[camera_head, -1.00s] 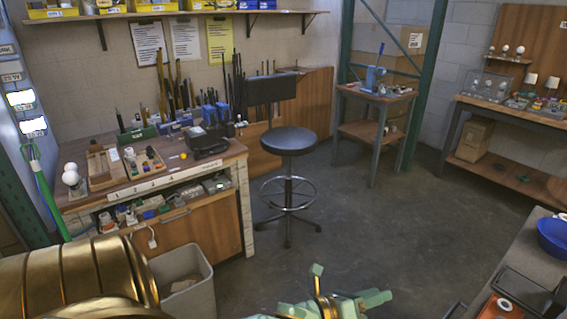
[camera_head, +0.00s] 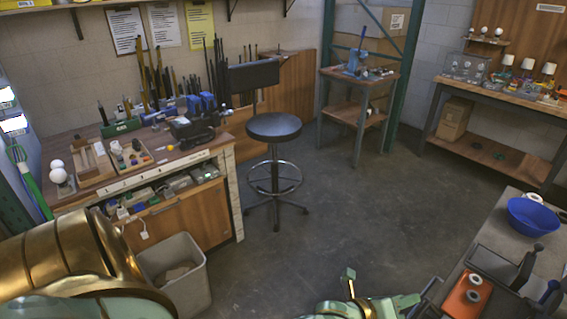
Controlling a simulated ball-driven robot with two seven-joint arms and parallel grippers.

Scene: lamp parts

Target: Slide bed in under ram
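A small blue upright tool (camera_head: 357,60) stands on a narrow side table (camera_head: 374,77) at the back. It may be the press, but its ram and bed are too small to make out. My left gripper (camera_head: 378,291), pale green with some brass, is low in the picture, over the floor and left of the near right bench. It is far from the blue tool. Two finger-like parts show, one pointing up and one to the right; its opening is unclear. I see nothing held in it. My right gripper is not in view.
A black stool (camera_head: 274,127) stands mid-room, beside the left workbench (camera_head: 225,143). The near right bench (camera_head: 468,262) holds a blue bowl (camera_head: 533,216) and an orange block (camera_head: 465,297). Open floor lies between.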

